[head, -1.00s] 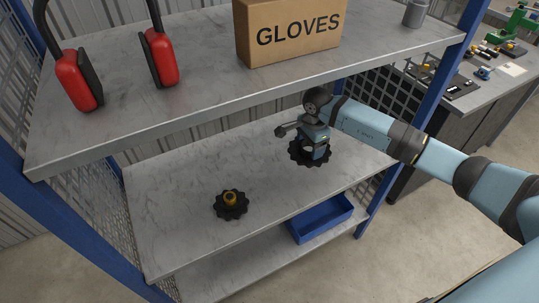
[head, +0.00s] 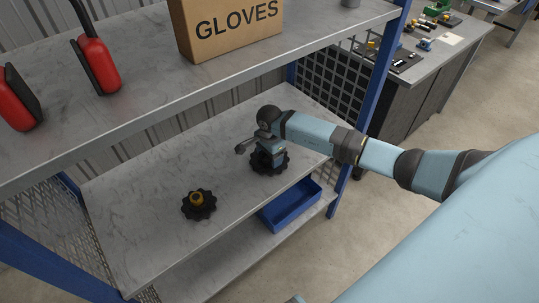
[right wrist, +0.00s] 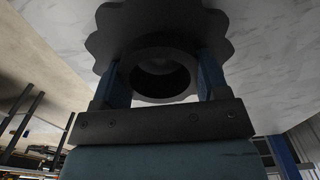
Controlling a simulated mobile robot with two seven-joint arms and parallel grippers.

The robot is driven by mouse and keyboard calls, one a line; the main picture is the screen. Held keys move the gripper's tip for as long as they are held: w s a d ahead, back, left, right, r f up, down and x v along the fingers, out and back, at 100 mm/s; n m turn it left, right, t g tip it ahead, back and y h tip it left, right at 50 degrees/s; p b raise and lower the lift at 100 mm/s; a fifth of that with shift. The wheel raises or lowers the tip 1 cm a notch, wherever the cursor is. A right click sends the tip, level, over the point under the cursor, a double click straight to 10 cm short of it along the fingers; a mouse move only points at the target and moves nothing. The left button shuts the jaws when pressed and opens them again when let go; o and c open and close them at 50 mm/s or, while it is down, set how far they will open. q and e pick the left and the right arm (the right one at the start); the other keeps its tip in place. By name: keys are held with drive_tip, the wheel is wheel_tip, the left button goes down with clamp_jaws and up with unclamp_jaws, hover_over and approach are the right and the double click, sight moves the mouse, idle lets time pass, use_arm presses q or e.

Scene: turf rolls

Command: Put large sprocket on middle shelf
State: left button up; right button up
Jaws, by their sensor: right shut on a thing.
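The large sprocket (head: 270,163) is a dark toothed wheel with a raised hub. My right gripper (head: 269,152) is shut on its hub from above, at the right part of the middle shelf (head: 155,175). In the right wrist view, the sprocket (right wrist: 160,25) fills the top, with my gripper's two fingers (right wrist: 163,82) on either side of its hollow hub. I cannot tell whether the sprocket touches the shelf. A second dark sprocket with a yellow hub (head: 198,204) lies on the same shelf to the left. My left gripper is out of view.
A blue bin (head: 291,204) sits on the lower shelf. Blue posts (head: 352,130) and mesh bound the rack. A workbench (head: 430,75) stands right.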

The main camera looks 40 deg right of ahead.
drive_tip(key=shift+f, duration=0.1)
drive_tip(key=o, duration=1.2)
